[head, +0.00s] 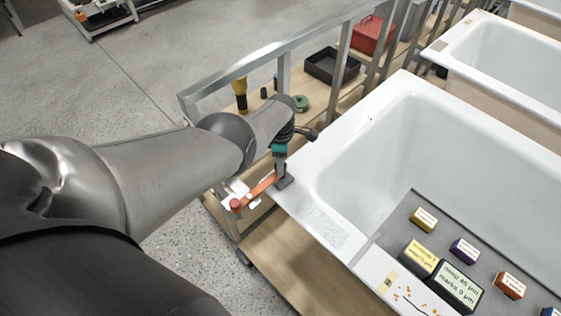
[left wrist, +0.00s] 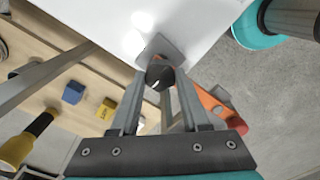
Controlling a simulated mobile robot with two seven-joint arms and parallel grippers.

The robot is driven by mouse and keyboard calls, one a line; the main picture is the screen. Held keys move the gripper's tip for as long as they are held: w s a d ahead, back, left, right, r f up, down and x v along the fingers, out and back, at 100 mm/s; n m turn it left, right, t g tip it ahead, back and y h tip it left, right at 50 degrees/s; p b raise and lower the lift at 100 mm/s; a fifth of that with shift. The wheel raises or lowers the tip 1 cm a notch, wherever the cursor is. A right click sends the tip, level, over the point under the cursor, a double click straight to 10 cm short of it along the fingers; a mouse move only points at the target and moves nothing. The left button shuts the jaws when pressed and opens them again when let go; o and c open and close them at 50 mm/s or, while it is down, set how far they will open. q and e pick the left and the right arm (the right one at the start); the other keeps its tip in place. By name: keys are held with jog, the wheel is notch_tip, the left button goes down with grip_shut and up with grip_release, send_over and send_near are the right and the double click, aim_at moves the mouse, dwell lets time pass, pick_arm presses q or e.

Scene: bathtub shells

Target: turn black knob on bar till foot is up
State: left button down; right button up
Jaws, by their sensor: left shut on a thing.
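The orange bar (head: 262,186) with a red end (head: 235,204) sits at the near corner of the white bathtub (head: 340,120); it also shows in the left wrist view (left wrist: 210,103). My left gripper (head: 282,172) reaches down to the bar's tub end. In the left wrist view, the black knob (left wrist: 160,74) is between the fingertips of my left gripper (left wrist: 160,82), which are shut on it. A grey square plate (left wrist: 160,47), perhaps the foot, lies just beyond the knob against the white tub; its exact contact cannot be told. My right gripper is not in view.
The tub stands on a wooden cart with a metal rail (head: 270,50). A yellow-black tool (head: 240,94), a green roll (head: 300,103) and a black tray (head: 331,66) are on the cart.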

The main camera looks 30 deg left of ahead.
pick_arm(q)
jog(key=shift+w+n, duration=0.1)
jog(key=shift+n, duration=0.3)
jog(key=shift+c, duration=1.9)
grip_release()
jog(key=shift+r, duration=0.1)
jog(key=shift+r+p, duration=0.5)
jog(key=shift+p, duration=0.05)
notch_tip(320, 180, up, 14)
jog(key=p, duration=0.8)
